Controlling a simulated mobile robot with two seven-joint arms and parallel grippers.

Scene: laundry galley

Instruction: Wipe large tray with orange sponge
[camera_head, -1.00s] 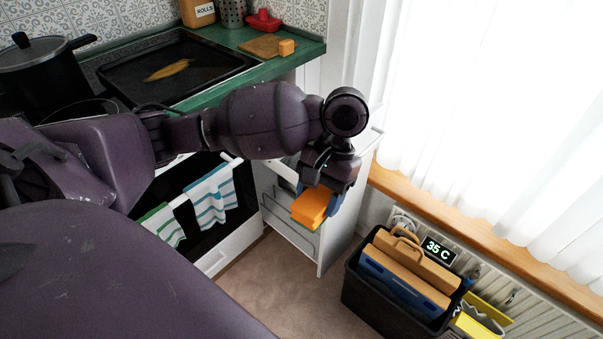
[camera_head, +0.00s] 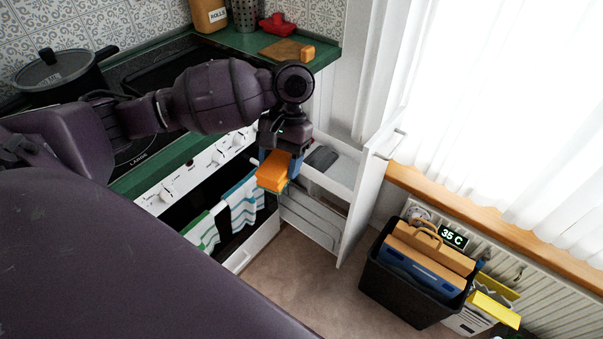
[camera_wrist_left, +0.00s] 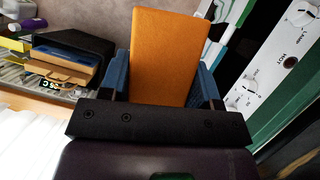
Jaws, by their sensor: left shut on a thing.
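My left gripper (camera_head: 281,158) is shut on the orange sponge (camera_head: 272,172), which hangs below it in front of the open drawer and oven. In the left wrist view the sponge (camera_wrist_left: 168,58) sits between the blue fingers of the gripper (camera_wrist_left: 163,82). The large tray (camera_head: 172,68) is a dark, flat tray on the cooktop at the back. My arm hides much of it, including the middle where a yellow-brown smear showed earlier. The gripper is in front of and below the tray, apart from it. My right gripper is not in view.
A pot (camera_head: 62,72) stands left on the hob. An open white drawer unit (camera_head: 352,190) juts out right of the oven. Striped towels (camera_head: 243,200) hang on the oven front. A black bin (camera_head: 405,285) stands by the radiator. A wooden board (camera_head: 282,50) lies at the counter's back right.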

